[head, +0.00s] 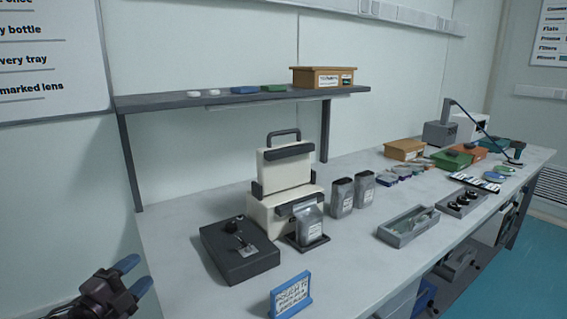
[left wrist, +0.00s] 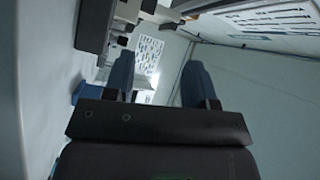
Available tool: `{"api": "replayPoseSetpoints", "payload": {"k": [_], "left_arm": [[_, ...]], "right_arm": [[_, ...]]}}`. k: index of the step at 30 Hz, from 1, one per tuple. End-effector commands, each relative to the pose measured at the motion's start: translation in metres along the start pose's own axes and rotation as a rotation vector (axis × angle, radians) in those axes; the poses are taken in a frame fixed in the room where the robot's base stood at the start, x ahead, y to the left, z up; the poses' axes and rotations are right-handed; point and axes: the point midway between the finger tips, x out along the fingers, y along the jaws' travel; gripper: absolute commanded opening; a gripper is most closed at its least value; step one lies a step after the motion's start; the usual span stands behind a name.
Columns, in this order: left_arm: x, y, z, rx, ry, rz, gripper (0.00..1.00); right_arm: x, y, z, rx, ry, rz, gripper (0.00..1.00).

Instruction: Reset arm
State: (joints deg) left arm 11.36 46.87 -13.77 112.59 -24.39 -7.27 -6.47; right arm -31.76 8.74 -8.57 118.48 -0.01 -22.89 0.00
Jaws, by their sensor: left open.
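My left gripper (head: 133,276) is at the lower left of the head view, in front of the wall and off the table's left end. Its two blue fingertips are apart with nothing between them. In the left wrist view its fingers (left wrist: 160,85) also stand apart and empty, with the table side-on at the left. My right gripper is in neither view.
The table (head: 195,200) holds a cream machine (head: 285,175), a dark box with a lever (head: 240,250), grey pouches (head: 342,197), a grey tray (head: 408,226) and a blue-framed sign (head: 291,295). A shelf (head: 170,101) stands behind. Bare tabletop lies between these things.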

Motion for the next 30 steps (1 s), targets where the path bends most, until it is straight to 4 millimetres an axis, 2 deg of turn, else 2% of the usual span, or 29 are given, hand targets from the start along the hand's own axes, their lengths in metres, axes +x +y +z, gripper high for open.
{"api": "replayPoseSetpoints", "payload": {"k": [1,3,9,15,21,24,27,30], "left_arm": [[-0.014,0.022,0.0,-0.138,-0.062,0.019,0.51],[-0.034,0.051,0.002,-0.319,-0.15,0.047,0.51],[-0.101,0.135,-0.01,-0.765,-0.389,0.121,0.51],[-0.173,0.197,-0.039,-1.074,-0.581,0.154,0.51],[-0.237,0.236,-0.064,-1.223,-0.733,0.147,0.51],[-0.259,0.247,-0.072,-1.254,-0.786,0.151,0.51],[-0.273,0.254,-0.075,-1.263,-0.814,0.159,0.51],[-0.278,0.256,-0.076,-1.262,-0.823,0.165,0.51]], "right_arm": [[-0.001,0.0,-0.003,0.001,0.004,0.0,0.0],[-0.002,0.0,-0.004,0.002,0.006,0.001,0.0],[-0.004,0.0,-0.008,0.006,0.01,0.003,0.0],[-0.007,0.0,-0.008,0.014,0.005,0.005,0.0],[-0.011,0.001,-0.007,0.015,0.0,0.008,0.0],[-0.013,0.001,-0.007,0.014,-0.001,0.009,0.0],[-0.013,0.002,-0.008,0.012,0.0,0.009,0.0],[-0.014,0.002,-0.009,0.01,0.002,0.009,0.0]]}}
